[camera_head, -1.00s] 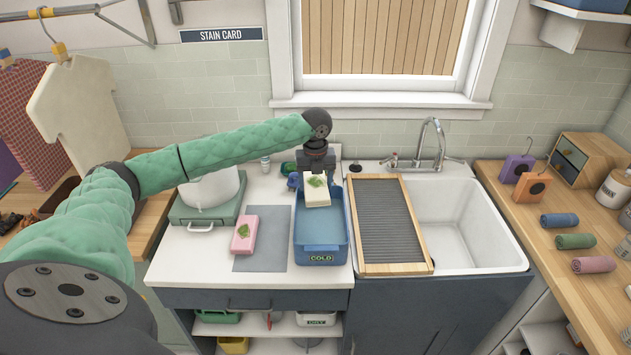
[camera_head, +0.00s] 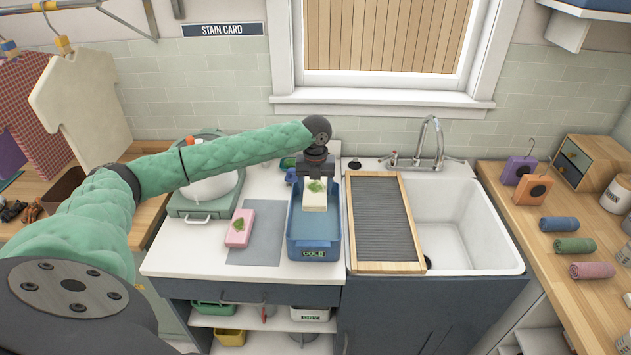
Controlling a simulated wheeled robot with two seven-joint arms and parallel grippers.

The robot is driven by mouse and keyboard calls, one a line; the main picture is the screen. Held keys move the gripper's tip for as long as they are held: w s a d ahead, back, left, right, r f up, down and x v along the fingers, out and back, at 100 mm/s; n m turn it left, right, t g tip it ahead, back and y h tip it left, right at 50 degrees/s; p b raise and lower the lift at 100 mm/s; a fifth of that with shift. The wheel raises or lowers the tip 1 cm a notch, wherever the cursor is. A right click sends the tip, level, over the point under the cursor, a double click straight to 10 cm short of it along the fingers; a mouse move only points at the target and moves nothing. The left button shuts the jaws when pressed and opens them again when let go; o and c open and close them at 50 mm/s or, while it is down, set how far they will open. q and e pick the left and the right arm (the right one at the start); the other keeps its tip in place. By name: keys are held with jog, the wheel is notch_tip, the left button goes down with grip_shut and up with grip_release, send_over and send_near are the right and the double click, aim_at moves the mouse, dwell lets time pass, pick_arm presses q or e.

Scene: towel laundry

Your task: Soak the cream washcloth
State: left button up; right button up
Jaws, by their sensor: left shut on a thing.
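The cream washcloth (camera_head: 315,203) is a folded cream block with a green leafy mark on its upper face. My left gripper (camera_head: 315,180) is shut on it and points down. The washcloth is over or in the far half of the blue basin (camera_head: 315,254) labelled COLD; I cannot tell whether it touches the bottom. The fingertips are partly hidden behind the cloth. My right gripper is not in view.
A wood-framed washboard (camera_head: 383,225) and white sink (camera_head: 460,230) are to the right.

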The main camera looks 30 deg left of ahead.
pick_arm(q)
jog(key=shift+s+a+f, duration=0.1)
jog(key=shift+f, duration=1.65)
jog(key=shift+f+b, duration=0.55)
jog(key=shift+f, duration=1.1)
jog(key=o, duration=1.1)
jog(key=shift+c, duration=0.2)
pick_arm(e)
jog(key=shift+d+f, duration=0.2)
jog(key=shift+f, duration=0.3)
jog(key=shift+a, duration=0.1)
